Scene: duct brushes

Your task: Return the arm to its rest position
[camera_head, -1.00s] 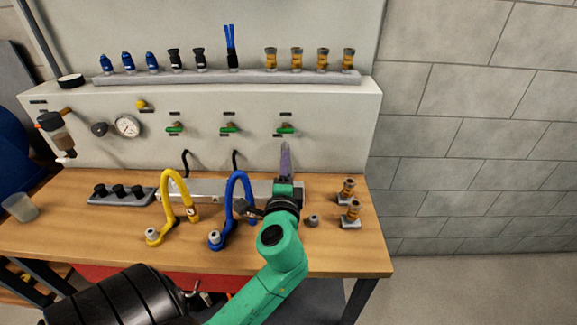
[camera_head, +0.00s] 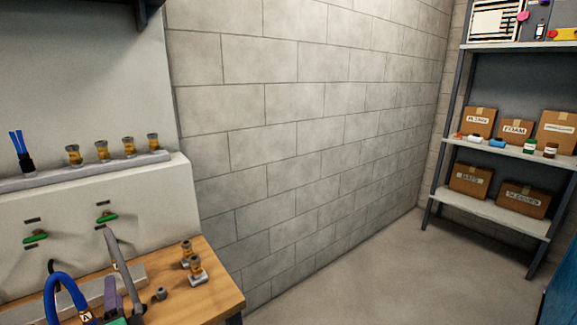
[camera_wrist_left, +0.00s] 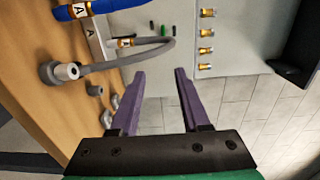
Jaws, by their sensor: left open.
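My left gripper (camera_wrist_left: 160,73) is open in the left wrist view, with nothing between its two purple fingers. In the head view only part of this gripper (camera_head: 112,298) shows at the bottom left edge, beside a grey hose (camera_head: 121,265) over the workbench. The grey hose also shows in the left wrist view (camera_wrist_left: 140,57), arching beyond the fingertips from a grey fitting. A blue hose (camera_head: 65,280) stands to the left in the head view. Most of my left arm is outside the head view. My right gripper is not in view.
The wooden workbench (camera_head: 222,290) carries small brass fittings (camera_head: 191,262) at its right end. A panel with green-handled valves (camera_head: 107,217) and a rail of brass fittings (camera_head: 129,147) rises behind it. Open floor (camera_head: 370,285) lies between the bench and a shelf (camera_head: 492,207) with cardboard boxes.

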